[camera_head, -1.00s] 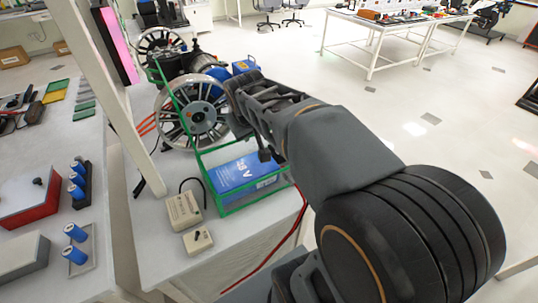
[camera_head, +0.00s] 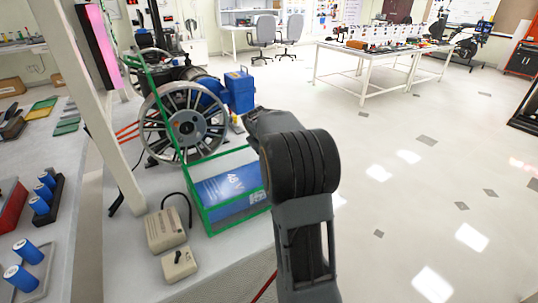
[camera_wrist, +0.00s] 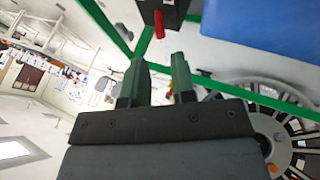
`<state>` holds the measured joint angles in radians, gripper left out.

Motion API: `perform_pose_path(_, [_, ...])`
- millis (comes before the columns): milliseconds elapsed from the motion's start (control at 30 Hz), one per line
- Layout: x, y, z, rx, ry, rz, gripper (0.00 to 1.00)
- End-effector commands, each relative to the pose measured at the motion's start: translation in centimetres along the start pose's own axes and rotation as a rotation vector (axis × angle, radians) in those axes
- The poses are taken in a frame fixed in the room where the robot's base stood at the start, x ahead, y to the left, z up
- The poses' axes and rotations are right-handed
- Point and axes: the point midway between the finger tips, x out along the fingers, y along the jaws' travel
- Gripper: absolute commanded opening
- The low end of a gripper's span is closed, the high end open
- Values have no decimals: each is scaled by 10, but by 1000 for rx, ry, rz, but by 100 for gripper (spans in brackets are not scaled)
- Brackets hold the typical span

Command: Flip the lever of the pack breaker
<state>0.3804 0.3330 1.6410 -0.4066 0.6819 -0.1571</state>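In the wrist view, the pack breaker appears as a dark box (camera_wrist: 172,10) at the top edge, partly cut off. Its short red lever (camera_wrist: 158,25) sticks out toward my gripper (camera_wrist: 158,66). My gripper is open, with its two fingers apart and nothing between them. The lever lies just beyond the fingertips, roughly in line with the gap, and looks apart from them. In the head view, the blue battery pack (camera_head: 228,188) sits in a green frame (camera_head: 207,216) on the bench. My arm hides the gripper and breaker there.
A spoked wheel (camera_head: 187,127) and a blue box (camera_head: 239,92) stand behind the pack. Two small beige boxes, one larger (camera_head: 166,228) and one smaller (camera_head: 179,264), lie on the bench (camera_head: 215,262) in front. A pale post (camera_head: 90,105) rises at left. Open floor lies to the right.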

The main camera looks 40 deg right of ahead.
Motion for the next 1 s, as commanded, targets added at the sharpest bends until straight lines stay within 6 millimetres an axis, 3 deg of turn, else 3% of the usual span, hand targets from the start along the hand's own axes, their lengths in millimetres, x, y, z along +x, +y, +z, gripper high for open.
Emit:
perform_pose_path(200, [38,-1,1,1,-2,-2,24])
perform_pose_path(400, [58,0,0,1,-1,-1,24])
perform_pose_path(867, [65,0,0,0,1,-1,24])
perform_pose_path(1000, [65,0,0,0,1,-1,12])
